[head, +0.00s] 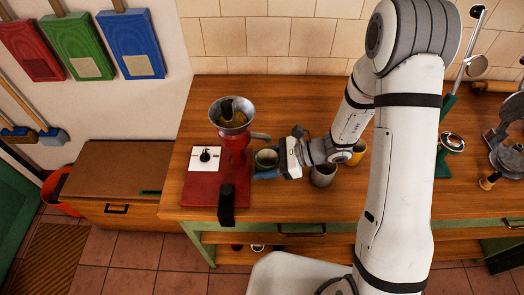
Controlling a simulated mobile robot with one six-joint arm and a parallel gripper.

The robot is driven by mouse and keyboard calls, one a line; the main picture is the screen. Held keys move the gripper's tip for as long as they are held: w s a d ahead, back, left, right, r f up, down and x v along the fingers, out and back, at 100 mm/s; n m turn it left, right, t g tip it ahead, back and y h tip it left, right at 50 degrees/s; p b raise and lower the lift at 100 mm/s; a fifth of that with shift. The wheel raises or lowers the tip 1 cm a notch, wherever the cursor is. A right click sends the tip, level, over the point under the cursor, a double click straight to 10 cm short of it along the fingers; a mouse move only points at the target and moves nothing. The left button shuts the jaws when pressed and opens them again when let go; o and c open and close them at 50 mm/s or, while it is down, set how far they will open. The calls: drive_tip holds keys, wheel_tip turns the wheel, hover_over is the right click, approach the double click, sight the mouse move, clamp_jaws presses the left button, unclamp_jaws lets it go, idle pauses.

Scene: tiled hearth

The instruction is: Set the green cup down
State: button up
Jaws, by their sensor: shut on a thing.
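The green cup (266,157) is upright in my gripper (270,166), just right of a red machine on the wooden counter. My gripper reaches in from the right and is shut on the cup, with a blue finger along its near side. The gripper hides part of the cup. I cannot tell whether the cup's bottom touches the counter.
The red machine (232,150) has a metal funnel (232,115) and a red base (200,192). A grey cup (323,176) and a yellow cup (357,153) stand to the right. The wooden counter (290,205) is bare in front.

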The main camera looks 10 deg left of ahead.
sight(264, 154)
drive_tip(key=w, duration=0.2)
drive_tip(key=w+a+p, duration=0.1)
drive_tip(key=w, duration=0.1)
drive_tip(key=shift+w+r, duration=0.1)
drive_tip(key=shift+w, duration=0.25)
drive_tip(key=shift+s+f+p, duration=0.1)
drive_tip(key=shift+f+p, duration=0.2)
drive_tip(key=shift+f, duration=0.6)
drive_tip(key=shift+f, duration=0.1)
drive_tip(key=shift+f+b, duration=0.15)
drive_tip(key=shift+b, duration=0.15)
drive_tip(key=o, duration=1.1)
drive_tip(key=shift+o, duration=0.2)
